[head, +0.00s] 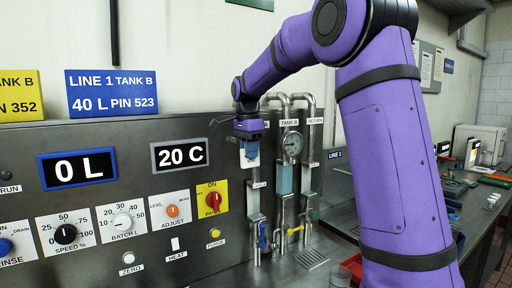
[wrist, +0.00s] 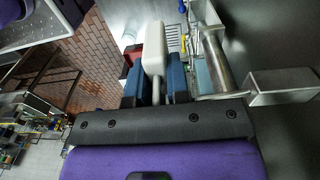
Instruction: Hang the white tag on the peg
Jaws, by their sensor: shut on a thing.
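My gripper (head: 249,150) is in front of the pipes at the left of the TANK B column, pointing down. It is shut on the white tag (head: 253,162), whose lower part shows below the fingers. In the wrist view my gripper's blue fingers (wrist: 155,80) close on the tag's narrow stem, and the tag's white rounded body (wrist: 155,48) extends beyond them. I cannot make out the peg for certain in either view; the gripper and arm may hide it.
Metal pipes with a round gauge (head: 292,144) stand right beside my gripper. A blue-handled valve (head: 262,236) and a yellow-handled valve (head: 295,230) lie lower. The panel has displays, knobs and a red switch (head: 213,199). In the wrist view a thick pipe (wrist: 214,52) is close at right.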

